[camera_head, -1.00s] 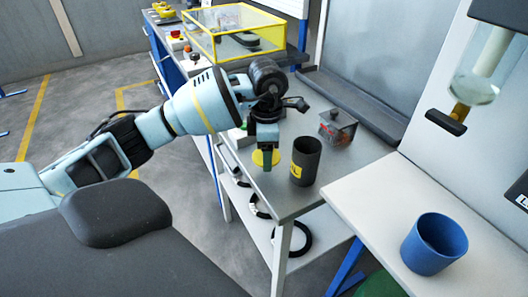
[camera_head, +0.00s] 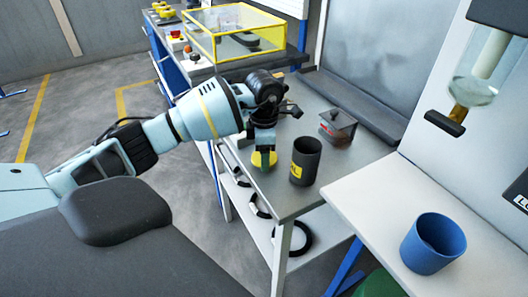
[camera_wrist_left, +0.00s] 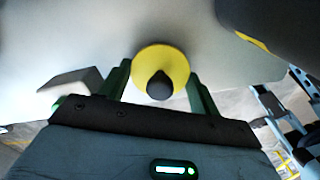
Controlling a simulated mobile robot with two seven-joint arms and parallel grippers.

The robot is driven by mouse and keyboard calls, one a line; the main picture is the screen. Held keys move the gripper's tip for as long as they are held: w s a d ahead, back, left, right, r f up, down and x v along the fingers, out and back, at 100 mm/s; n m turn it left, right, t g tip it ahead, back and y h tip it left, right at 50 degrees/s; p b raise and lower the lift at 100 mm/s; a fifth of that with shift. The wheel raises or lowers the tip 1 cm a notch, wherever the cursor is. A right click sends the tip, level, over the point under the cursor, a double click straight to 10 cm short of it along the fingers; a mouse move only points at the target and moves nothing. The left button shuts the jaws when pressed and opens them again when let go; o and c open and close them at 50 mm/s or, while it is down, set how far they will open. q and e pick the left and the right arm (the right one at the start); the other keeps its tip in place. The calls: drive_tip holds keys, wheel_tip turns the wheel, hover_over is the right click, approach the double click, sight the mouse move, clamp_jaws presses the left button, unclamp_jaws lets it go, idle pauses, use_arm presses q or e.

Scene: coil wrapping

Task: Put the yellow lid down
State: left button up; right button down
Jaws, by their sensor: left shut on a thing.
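The yellow lid (camera_head: 260,160) is round and flat, at the left edge of the grey table (camera_head: 283,200). In the left wrist view the yellow lid (camera_wrist_left: 160,55) has a dark knob (camera_wrist_left: 160,86) facing the camera. My left gripper (camera_head: 264,152) points down at the lid and is shut on it. In the left wrist view its green fingers (camera_wrist_left: 159,78) stand on both sides of the knob. The lid is at or very near the tabletop; I cannot tell if it touches. My right gripper is not in view.
A dark cup with a yellow label (camera_head: 305,165) stands right of the lid. A small dark lidded box (camera_head: 338,128) stands behind it. A blue cup (camera_head: 433,243) is on the white table (camera_head: 375,205). A yellow-framed clear case (camera_head: 235,35) is at the back.

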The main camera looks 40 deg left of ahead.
use_arm(q)
drive_tip(key=shift+f, duration=0.15)
drive_tip(key=o, duration=1)
